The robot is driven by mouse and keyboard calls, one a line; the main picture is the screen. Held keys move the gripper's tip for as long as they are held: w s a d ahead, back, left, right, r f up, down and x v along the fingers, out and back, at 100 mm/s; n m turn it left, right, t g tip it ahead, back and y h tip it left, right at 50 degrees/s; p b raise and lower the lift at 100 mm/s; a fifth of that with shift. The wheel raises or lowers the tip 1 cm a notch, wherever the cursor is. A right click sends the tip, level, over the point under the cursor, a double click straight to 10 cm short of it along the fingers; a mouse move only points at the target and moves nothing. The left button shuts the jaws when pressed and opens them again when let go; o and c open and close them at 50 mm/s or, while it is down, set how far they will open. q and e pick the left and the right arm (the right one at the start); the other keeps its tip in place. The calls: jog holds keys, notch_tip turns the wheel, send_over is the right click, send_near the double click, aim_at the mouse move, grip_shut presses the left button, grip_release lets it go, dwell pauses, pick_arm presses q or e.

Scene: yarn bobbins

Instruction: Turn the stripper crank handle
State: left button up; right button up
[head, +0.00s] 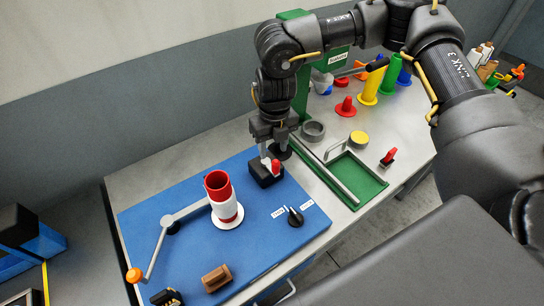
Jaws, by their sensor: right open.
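A grey crank arm with an orange knob (135,275) lies at the left of the blue panel (190,263). Its bar runs up to a dark pivot beside a red and white bobbin (222,200), which stands upright on a white disc. My right gripper (270,155) points down, open, over a black block with a red top (265,173) at the panel's back right corner. I cannot tell if the fingers touch it. The gripper is well to the right of the orange knob. My left gripper is not in view.
A black switch (294,216) and a brown block (217,278) sit on the blue panel. A green machine (331,62) with a black-handled lever (378,64) stands behind my arm.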

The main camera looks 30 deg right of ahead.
aim_at(276, 161)
jog(key=shift+w+d+r, duration=0.25)
jog(key=shift+w+d, duration=0.3)
jog(key=shift+w, duration=0.1)
jog(key=shift+s+f, duration=0.3)
notch_tip(276, 161, down, 8)
jog(key=p, duration=0.3)
jog(key=shift+d+f+p, duration=0.1)
jog(key=shift+f+p, duration=0.05)
jog(key=shift+p, duration=0.15)
jog(key=shift+f, duration=0.9)
jog(key=shift+c, duration=0.2)
grip_shut()
